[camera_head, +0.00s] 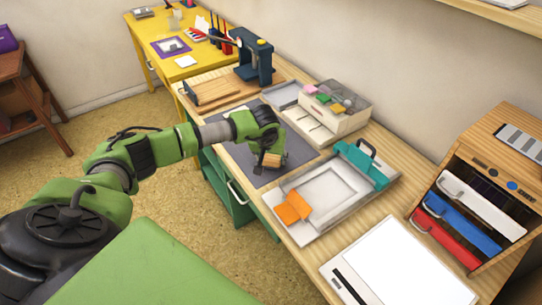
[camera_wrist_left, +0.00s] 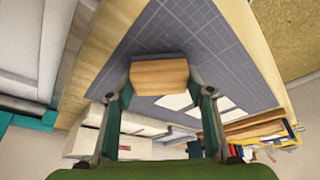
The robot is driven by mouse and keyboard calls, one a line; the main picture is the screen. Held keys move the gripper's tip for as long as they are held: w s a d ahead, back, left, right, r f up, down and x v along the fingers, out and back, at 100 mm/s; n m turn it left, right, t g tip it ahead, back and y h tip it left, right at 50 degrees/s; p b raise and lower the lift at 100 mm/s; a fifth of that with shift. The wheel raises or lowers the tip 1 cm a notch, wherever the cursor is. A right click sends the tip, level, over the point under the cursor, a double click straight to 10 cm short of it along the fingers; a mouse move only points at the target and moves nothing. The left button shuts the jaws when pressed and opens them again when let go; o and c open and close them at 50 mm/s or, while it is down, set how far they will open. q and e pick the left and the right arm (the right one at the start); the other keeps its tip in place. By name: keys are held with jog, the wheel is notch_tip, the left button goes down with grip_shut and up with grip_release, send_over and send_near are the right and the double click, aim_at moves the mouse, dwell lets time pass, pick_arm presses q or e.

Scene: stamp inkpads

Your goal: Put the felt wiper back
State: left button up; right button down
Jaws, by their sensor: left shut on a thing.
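The felt wiper looks like a small wooden block (camera_head: 271,160) with a dark pad on one face. In the left wrist view the block (camera_wrist_left: 160,77) sits between the two fingers, its dark edge facing away from my palm. My left gripper (camera_head: 264,152) is shut on it, over the grey cutting mat (camera_head: 240,158). I cannot tell whether the wiper touches the mat. The mat also fills much of the left wrist view (camera_wrist_left: 225,35). My right gripper is not in view.
A sorting box (camera_head: 345,118) with coloured items stands right of the mat. Nearer are a white frame board with a teal clamp (camera_head: 362,165) and orange piece (camera_head: 292,207). A dark press (camera_head: 256,62) and wooden rack (camera_head: 215,92) stand beyond. A drawer cabinet (camera_head: 480,200) is at right.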

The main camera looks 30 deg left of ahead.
pick_arm(q)
jog(key=shift+f, duration=0.2)
jog(key=shift+f, duration=0.2)
jog(key=o, duration=1.1)
jog(key=shift+r, duration=0.1)
